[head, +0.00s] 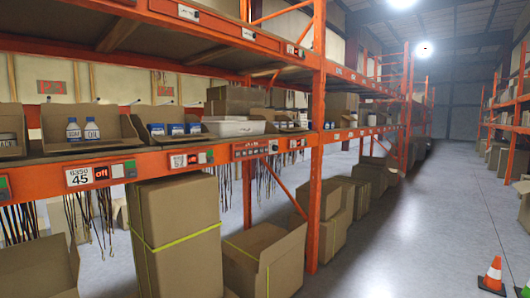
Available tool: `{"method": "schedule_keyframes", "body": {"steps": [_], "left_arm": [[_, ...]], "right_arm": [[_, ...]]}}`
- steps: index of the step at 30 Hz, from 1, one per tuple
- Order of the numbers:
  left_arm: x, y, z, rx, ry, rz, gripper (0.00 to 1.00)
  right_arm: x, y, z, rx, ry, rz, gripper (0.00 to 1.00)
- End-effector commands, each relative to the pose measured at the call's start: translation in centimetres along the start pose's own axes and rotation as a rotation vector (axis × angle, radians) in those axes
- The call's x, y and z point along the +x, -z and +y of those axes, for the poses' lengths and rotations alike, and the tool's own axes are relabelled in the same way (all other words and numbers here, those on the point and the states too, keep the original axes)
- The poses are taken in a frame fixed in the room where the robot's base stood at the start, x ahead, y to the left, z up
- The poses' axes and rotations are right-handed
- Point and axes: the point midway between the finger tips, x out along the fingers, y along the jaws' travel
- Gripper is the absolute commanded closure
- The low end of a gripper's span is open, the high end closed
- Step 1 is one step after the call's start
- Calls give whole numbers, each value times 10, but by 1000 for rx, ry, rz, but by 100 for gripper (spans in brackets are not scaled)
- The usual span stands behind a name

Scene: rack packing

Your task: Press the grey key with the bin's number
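Small key panels are fixed along the orange shelf beam. Open cardboard bins stand above the beam; one holds two white bottles with blue caps (73,129), the neighbouring one blue-lidded jars (176,129). Neither of my grippers is in view.
Large closed cartons (180,230) and an open carton (265,255) stand under the beam. Dark cables (85,215) hang below it. A grey-floored aisle (400,235) lies open on the right, with an orange cone (493,275) at its near right.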

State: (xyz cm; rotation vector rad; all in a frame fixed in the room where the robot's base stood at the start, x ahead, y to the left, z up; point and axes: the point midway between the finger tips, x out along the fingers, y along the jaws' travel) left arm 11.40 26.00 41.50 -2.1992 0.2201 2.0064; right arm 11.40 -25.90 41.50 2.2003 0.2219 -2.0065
Motion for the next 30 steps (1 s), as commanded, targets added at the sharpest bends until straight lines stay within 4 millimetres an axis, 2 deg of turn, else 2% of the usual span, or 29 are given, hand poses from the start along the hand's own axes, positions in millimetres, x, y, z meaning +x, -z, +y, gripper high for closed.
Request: {"method": "schedule_keyframes", "body": {"steps": [10, 14, 30], "left_arm": [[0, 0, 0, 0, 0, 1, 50], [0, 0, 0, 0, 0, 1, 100], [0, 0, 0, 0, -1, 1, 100]], "right_arm": [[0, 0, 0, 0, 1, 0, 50], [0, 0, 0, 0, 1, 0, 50], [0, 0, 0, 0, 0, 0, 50]]}}
